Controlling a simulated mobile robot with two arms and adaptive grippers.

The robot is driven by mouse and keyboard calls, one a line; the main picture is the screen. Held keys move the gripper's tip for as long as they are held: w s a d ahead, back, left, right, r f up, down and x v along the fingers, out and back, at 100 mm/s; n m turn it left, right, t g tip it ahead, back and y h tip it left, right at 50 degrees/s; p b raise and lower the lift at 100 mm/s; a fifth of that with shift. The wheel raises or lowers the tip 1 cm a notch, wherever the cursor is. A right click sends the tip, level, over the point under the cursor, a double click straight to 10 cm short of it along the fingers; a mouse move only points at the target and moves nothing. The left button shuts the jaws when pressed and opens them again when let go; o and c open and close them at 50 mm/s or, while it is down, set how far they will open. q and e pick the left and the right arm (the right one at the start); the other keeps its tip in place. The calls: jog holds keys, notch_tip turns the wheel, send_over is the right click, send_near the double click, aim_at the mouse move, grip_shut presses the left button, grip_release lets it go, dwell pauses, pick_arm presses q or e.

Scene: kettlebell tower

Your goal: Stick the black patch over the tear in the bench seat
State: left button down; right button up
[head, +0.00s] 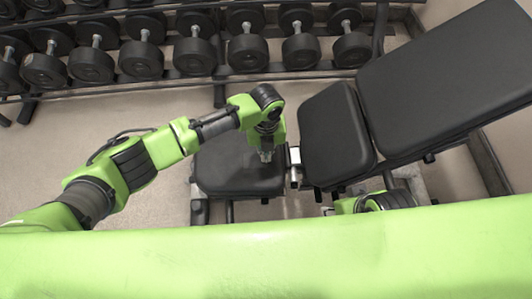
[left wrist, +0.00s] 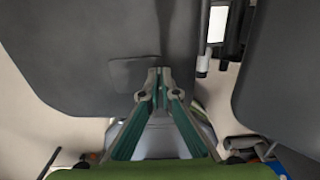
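The bench's left pad (head: 225,170) is dark grey and lies flat. In the left wrist view the pad (left wrist: 70,50) fills the upper left. The black patch (left wrist: 128,75) shows there as a faint dark rectangle lying flat on the pad near its edge. I see no tear; it may be under the patch. My left gripper (head: 266,156) points down over the right part of this pad. In the wrist view its fingertips (left wrist: 159,76) are together at the patch's right side; I cannot tell whether they touch it. My right gripper is not in view.
The bench's middle pad (head: 335,135) and tilted backrest (head: 445,75) stand to the right. A metal bracket (head: 294,165) fills the gap between pads. A dumbbell rack (head: 190,75) runs along the back. Bare floor (head: 130,205) shows left of the bench.

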pick_arm(q)
jog(key=shift+f, duration=0.1)
jog(key=c, duration=2.2)
grip_release()
notch_tip(320, 180, up, 12)
jog(key=shift+r, duration=0.1)
